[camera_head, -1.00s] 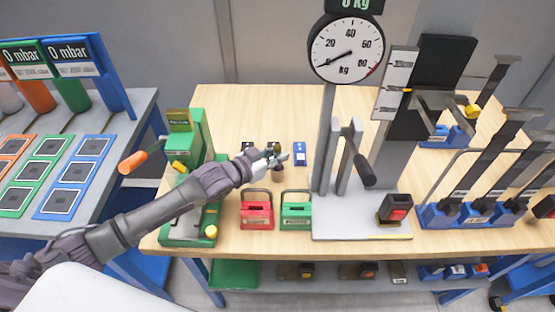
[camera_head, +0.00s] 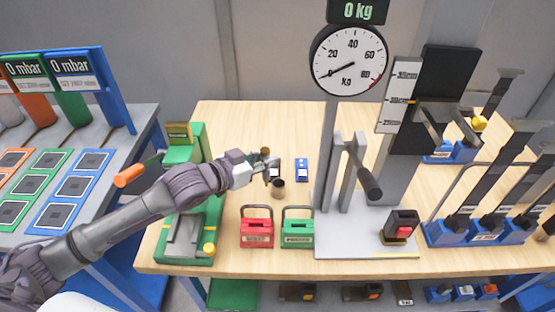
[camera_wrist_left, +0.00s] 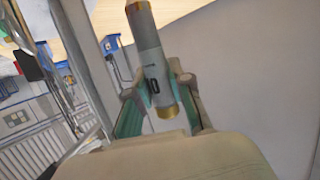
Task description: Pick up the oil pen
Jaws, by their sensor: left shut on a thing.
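The oil pen, a grey cylinder with gold ends and dark print, shows large in the left wrist view (camera_wrist_left: 152,70). My left gripper (camera_wrist_left: 160,100) is shut on it, one finger on each side. In the head view, my left gripper (camera_head: 268,166) is over the middle of the wooden table, and only a small gold-brown end of the pen (camera_head: 265,151) shows above the fingers. My right gripper is not in view.
Red (camera_head: 257,232) and green (camera_head: 297,232) handled boxes stand in front. A dial scale (camera_head: 349,60) and lever press stand right; a green machine (camera_head: 190,220) stands under my arm.

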